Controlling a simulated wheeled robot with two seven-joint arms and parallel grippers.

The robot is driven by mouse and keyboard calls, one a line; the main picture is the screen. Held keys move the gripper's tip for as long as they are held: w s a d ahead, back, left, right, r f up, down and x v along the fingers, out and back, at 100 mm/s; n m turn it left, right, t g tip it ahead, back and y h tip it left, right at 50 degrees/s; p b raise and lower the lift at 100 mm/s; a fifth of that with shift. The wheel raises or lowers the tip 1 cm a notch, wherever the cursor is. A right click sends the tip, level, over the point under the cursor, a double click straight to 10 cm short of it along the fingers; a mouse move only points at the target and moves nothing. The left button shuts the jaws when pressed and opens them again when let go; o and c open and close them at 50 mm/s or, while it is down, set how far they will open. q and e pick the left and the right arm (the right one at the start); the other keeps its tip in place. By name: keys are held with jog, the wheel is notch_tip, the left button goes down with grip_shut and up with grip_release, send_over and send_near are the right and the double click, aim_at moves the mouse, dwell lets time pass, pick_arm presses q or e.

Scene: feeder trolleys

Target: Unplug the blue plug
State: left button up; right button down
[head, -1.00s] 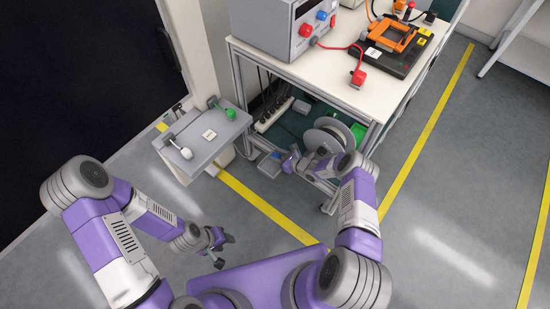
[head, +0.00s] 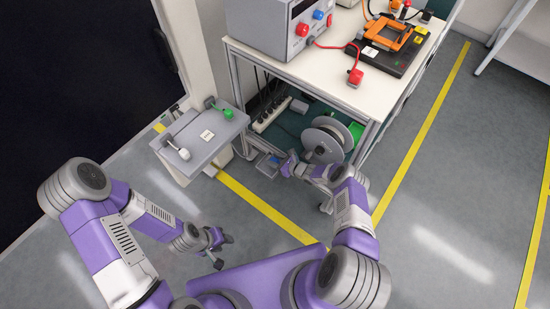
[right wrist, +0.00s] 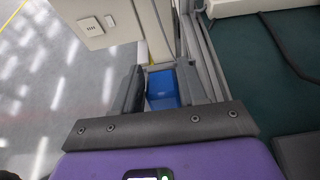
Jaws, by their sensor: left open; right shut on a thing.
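The blue plug (right wrist: 162,85) sits between the fingers of my right gripper (right wrist: 160,88) in the right wrist view. In the head view my right gripper (head: 287,163) is low at the front of the trolley, close to a small blue patch (head: 275,158). It is shut on the plug. Whether the plug is still in a socket I cannot tell, as the fingers hide its sides. My left gripper (head: 219,241) is open and empty above the floor, well away from the plug.
A white-topped trolley (head: 340,90) carries a power supply (head: 285,28) and a red plug (head: 355,76). A cable reel (head: 327,138) and a socket strip (head: 272,114) are underneath. A grey stand (head: 213,150) with green and white plugs is at left. Floor to the right is open.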

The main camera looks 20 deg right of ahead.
jog(key=shift+f, duration=0.15)
grip_release()
dwell(0.6)
dwell(0.4)
jog(key=r+p+v, duration=0.1)
jog(key=p+v, duration=0.6)
jog(key=v, duration=0.1)
jog(key=shift+r, duration=0.3)
dwell(0.8)
